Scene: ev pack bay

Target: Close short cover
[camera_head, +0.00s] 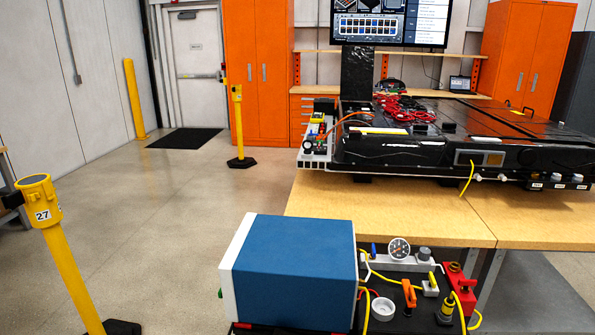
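A large black battery pack (400,150) lies on the wooden-topped table. A dark upright panel (357,75) stands at the pack's far left part, below the monitor; it may be the short cover standing raised, but I cannot tell for sure. In front of it the pack's top shows red cables (405,108) and an orange cable (352,117). Long flat black covers (500,118) lie on the pack's right part. Neither of my grippers is in view.
A blue box (295,270) and a board with a gauge (398,248), hoses and fittings stand at the front. Yellow posts (62,250) (238,120) stand on the left. Orange cabinets (258,75) and a monitor (390,22) are behind. The floor left of the table is mostly clear.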

